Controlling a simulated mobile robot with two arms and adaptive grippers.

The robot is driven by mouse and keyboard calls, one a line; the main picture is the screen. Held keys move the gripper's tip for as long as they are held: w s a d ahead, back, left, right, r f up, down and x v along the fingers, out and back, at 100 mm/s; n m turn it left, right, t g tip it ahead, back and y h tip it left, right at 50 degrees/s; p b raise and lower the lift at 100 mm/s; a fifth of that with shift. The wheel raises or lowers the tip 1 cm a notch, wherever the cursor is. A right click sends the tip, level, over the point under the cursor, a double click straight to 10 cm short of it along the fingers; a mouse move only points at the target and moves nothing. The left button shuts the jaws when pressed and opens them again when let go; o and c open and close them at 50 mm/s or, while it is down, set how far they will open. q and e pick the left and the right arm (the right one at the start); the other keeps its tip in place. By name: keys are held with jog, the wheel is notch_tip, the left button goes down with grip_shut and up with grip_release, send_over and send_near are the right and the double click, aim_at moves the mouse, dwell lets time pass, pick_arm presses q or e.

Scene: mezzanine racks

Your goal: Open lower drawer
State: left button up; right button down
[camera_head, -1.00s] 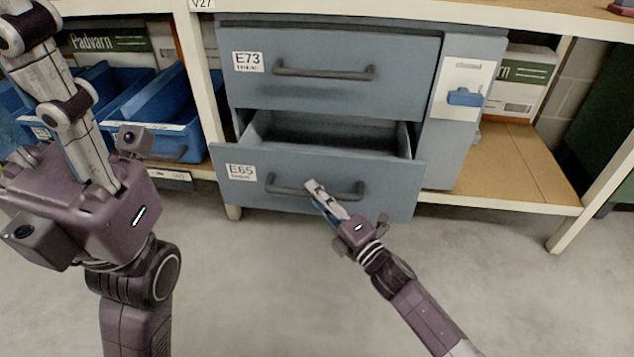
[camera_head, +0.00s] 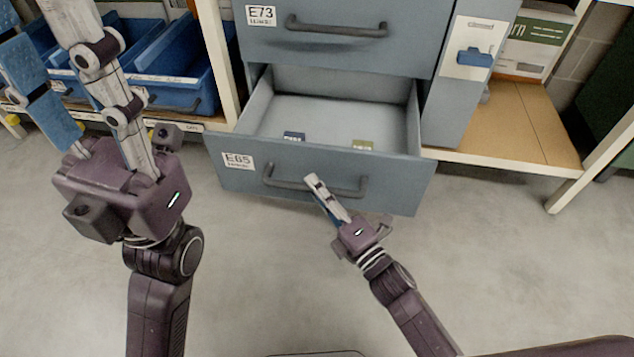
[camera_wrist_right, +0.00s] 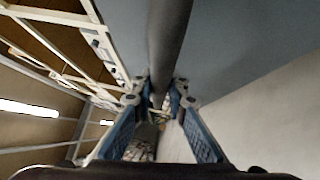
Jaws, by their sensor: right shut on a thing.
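The lower drawer (camera_head: 300,172), labelled E65, stands well out of the grey-blue cabinet, its inside showing from above. My right gripper (camera_head: 314,182) is shut on the dark bar handle (camera_head: 350,193) of this drawer, near its middle. In the right wrist view the handle (camera_wrist_right: 168,50) runs between the two blue-padded fingers (camera_wrist_right: 160,112).
The upper drawer (camera_head: 340,45), labelled E73, is shut above. Blue bins (camera_head: 180,90) sit on the shelf at left, behind my left gripper. A wooden shelf (camera_head: 515,125) and its cream post (camera_head: 590,165) stand at right. The grey floor (camera_head: 500,260) in front is clear.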

jog(key=c, duration=1.9)
grip_release()
jog(key=shift+s, duration=0.1)
jog(key=v, duration=1.2)
